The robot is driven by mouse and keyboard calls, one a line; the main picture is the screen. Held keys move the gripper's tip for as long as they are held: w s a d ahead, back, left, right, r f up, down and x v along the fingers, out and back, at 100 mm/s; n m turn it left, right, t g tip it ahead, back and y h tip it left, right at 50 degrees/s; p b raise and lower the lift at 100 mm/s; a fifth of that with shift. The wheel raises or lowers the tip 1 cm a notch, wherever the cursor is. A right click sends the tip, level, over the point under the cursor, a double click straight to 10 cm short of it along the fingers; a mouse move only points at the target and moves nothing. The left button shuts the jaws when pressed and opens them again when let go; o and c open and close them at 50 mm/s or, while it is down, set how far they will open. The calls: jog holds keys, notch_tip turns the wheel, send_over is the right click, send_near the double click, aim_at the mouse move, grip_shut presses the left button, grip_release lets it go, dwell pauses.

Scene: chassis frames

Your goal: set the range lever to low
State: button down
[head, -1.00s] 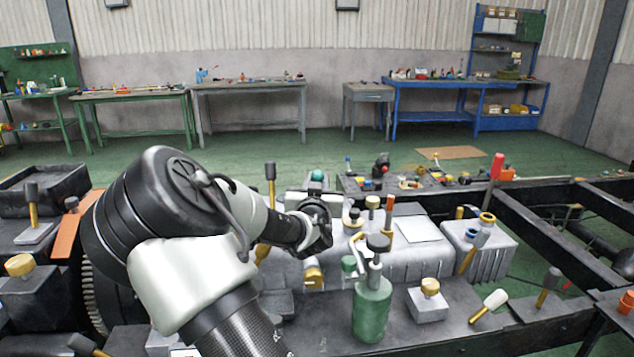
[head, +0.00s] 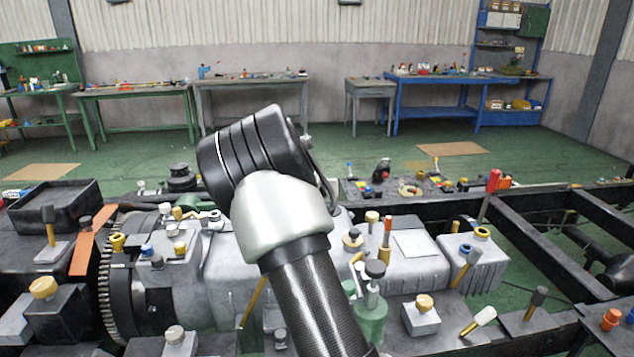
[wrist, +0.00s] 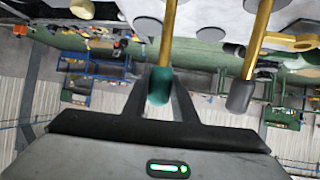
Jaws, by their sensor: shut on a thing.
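In the wrist view a lever with a yellow rod and a green knob (wrist: 160,86) stands between the fingers of my gripper (wrist: 160,98). The fingers are shut on the green knob. To the right, apart from the fingers, is a second yellow-rod lever with a dark grey knob (wrist: 240,94). No label shows which lever is the range lever. In the head view my arm hides my gripper and both knobs. The lower part of a yellow rod (head: 252,303) shows left of my arm; I cannot tell which lever it belongs to.
A red-topped lever (head: 491,182), a green bottle-like part (head: 371,322) and a grey block with a yellow knob (head: 422,315) stand right of my arm. A toothed wheel (head: 106,285) and an orange plate (head: 88,243) are at left. Benches line the far wall.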

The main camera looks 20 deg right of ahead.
jog(key=shift+w+d+f+g+y+p, duration=0.1)
jog(key=shift+w+g+y+p, duration=0.05)
jog(key=shift+w+g+p, duration=0.3)
jog(key=shift+w+d+f+g+y+p, duration=0.15)
jog(key=shift+w+g+p, duration=0.15)
jog(key=shift+p, duration=0.2)
jog(key=c, duration=1.5)
grip_release()
jog(key=shift+w, duration=0.1)
jog(key=shift+o, duration=0.2)
jog(key=v, duration=1.7)
jog(key=shift+s, duration=0.2)
jog(key=shift+a, duration=0.15)
